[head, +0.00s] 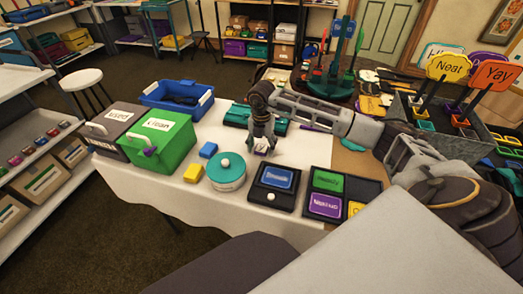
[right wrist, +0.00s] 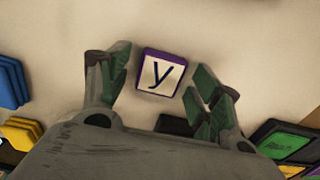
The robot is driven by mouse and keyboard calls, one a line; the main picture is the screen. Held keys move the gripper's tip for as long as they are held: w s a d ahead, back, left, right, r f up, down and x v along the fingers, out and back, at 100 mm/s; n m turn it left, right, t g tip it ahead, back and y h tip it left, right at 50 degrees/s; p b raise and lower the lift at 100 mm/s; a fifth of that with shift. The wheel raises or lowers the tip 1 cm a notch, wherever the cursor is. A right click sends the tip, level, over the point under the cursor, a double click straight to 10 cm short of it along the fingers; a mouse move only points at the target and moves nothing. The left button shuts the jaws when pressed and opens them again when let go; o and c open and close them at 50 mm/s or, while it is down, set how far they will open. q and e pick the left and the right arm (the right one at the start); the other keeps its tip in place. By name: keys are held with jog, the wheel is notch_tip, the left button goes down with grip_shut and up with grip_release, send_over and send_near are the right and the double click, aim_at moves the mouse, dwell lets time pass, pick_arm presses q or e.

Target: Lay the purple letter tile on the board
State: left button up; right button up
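The purple-edged letter tile (right wrist: 160,72) has a white face with a dark "y" and appears to lie on the white tabletop in the right wrist view. It also shows small below my right gripper in the head view (head: 261,150). My right gripper (head: 264,143) points down over it. Its two fingers stand apart on either side of the tile, with gaps showing, so it is open. My left gripper is not in view.
A teal-lidded round tin (head: 226,168), a yellow block (head: 193,173) and a blue block (head: 208,150) stand left of the gripper. Green (head: 163,142) and dark (head: 113,128) boxes and a blue bin (head: 177,97) are farther left. A teal case (head: 237,115) lies behind.

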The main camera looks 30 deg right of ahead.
aim_at(261, 148)
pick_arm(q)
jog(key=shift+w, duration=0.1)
pick_arm(e)
jog(key=c, duration=0.8)
jog(key=shift+r, duration=0.85)
notch_tip(261, 148, up, 7)
jog(key=shift+f+p, duration=0.1)
jog(key=shift+p, duration=0.4)
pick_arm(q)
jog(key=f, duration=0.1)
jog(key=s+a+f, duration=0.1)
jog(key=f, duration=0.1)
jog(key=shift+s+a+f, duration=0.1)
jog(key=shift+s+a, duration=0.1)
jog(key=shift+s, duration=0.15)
pick_arm(e)
jog(key=shift+r, duration=0.75)
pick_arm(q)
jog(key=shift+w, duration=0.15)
